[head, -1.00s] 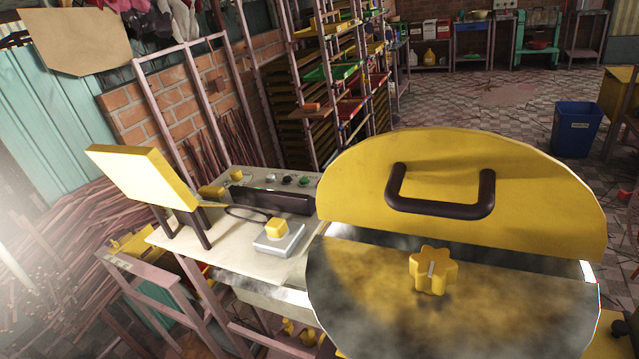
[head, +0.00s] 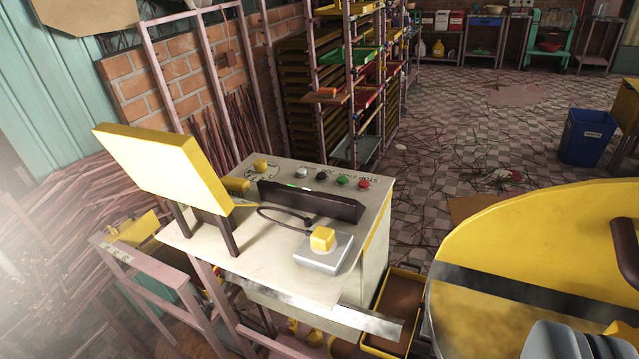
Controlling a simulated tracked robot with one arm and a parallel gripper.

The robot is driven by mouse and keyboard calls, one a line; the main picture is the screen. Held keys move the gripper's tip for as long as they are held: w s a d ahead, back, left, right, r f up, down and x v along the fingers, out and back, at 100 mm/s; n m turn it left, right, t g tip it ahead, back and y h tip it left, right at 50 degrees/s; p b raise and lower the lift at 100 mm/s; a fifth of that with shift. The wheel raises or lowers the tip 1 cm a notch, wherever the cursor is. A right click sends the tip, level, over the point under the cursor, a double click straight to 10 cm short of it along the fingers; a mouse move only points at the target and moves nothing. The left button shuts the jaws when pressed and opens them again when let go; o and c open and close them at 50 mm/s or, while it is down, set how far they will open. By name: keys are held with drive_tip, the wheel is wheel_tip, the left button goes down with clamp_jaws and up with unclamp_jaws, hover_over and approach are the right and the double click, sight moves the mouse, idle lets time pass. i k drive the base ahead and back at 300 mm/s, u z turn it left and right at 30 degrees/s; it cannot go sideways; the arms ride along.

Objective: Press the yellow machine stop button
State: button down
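A pale control bench (head: 262,262) stands in the middle, with a row of small round buttons along its far edge. The row has a white, a black, a green (head: 342,180) and a red button (head: 364,183), the red at the right end. Small lettering beside the row faces away and is hard to read. The yellow round machine (head: 535,240) stands at the right, cut off by the frame. No gripper fingers show. A grey rounded part at the bottom right may be mine.
A dark bar (head: 310,201) stands on the bench before the button row. A tilted yellow panel (head: 165,165) rises at its left. A drawer-like tray (head: 392,310) lies low between bench and machine. Racks stand behind; a blue bin (head: 587,135) stands on open floor.

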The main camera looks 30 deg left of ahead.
sight(363, 184)
drive_tip(key=u, duration=0.1)
drive_tip(key=i, duration=1)
drive_tip(key=z, duration=0.05)
